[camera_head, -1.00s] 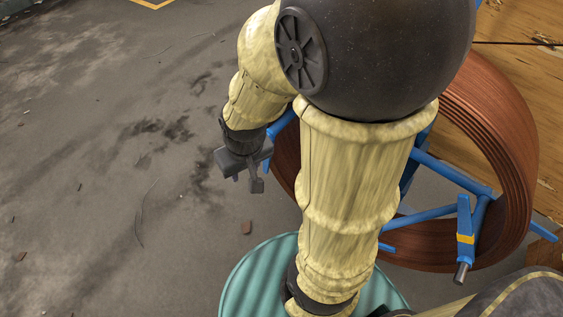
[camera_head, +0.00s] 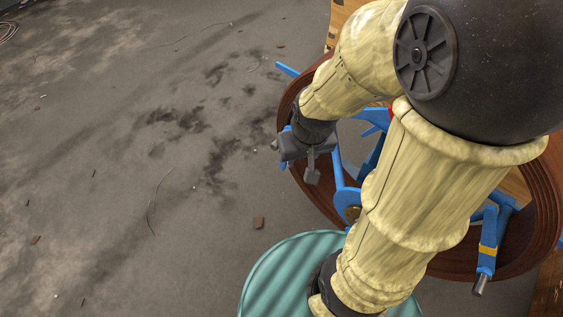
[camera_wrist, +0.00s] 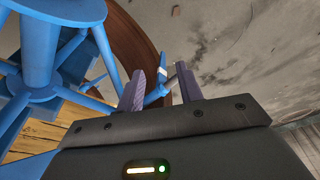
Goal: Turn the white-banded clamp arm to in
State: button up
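The white-banded clamp arm (camera_wrist: 157,90) is a blue bar with a white band near its end. In the wrist view it shows beyond and between my fingertips, against the brown coil; I cannot tell whether it touches them. In the head view I cannot make out the white band near my gripper. My gripper (camera_head: 312,168) is at the left side of the coil in the head view. In the wrist view my gripper (camera_wrist: 161,85) has its two fingers apart, with nothing clearly gripped.
The brown spiral pipe coil (camera_head: 543,200) surrounds a blue frame with hub and spokes (camera_head: 347,198). A yellow-banded clamp arm (camera_head: 488,248) is at the right. A ribbed teal drum (camera_head: 275,280) stands in front. Wooden boards are behind. The floor at left is mostly clear.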

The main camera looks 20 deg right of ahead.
jog(key=shift+o, duration=1.4)
notch_tip(320, 180, down, 21)
jog(key=w+a+n+g+h+b, duration=0.15)
jog(key=n+g+h+b, duration=0.25)
jog(key=n+h+b, duration=0.65)
jog(key=w+a+f+n+t+h+b, duration=0.4)
jog(key=w+a+f+n+t+b, duration=0.5)
jog(key=a+f+n+t+b, duration=0.2)
jog(key=a+n+t+b, duration=0.1)
jog(key=n+b, duration=0.1)
jog(key=shift+a+n+b, duration=0.25)
jog(key=shift+n+b, duration=0.1)
jog(key=shift+b, duration=0.05)
